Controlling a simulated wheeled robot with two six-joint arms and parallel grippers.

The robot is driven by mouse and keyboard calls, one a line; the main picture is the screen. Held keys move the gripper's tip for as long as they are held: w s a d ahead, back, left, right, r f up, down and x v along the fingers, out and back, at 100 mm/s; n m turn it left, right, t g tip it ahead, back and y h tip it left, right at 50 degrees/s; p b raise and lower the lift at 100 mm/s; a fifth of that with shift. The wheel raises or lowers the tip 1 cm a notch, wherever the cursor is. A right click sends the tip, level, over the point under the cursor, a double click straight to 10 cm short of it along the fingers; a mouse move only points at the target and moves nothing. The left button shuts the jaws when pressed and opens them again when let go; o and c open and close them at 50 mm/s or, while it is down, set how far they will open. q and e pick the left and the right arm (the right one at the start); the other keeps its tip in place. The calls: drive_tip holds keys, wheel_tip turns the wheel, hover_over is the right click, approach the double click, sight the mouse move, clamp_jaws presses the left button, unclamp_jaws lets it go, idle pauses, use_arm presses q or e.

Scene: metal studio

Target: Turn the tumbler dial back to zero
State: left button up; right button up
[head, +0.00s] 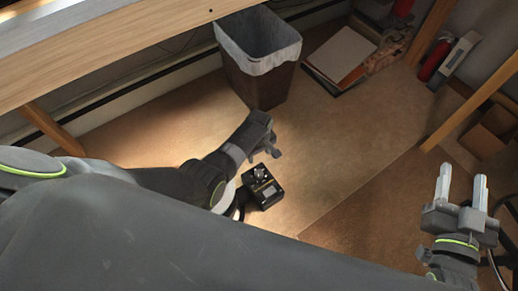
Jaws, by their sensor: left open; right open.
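A small black box (262,186), which looks like the tumbler, sits on the brown floor surface left of the picture's middle. A silver knob, which looks like its dial (260,173), shows on top. The dial's markings are too small to read. My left gripper (274,150) is just above the box in the picture, open, with nothing seen in it. I cannot tell how far it is from the dial. My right gripper (461,187) is open and empty at the far right, its two pale fingers apart.
A waste bin (262,83) with a white liner stands behind my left gripper. A wooden table edge (95,52) crosses the upper left. The floor between my grippers is clear.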

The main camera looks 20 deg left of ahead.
wheel_tip(320, 180, down, 8)
drive_tip(key=s+g+p, duration=0.1)
drive_tip(key=s+g, duration=0.1)
drive_tip(key=g, duration=0.3)
drive_tip(key=shift+s+a+f+m+y, duration=0.2)
drive_tip(key=shift+a+m+y, duration=0.1)
drive_tip(key=shift+y, duration=0.1)
drive_tip(key=shift+d, duration=0.1)
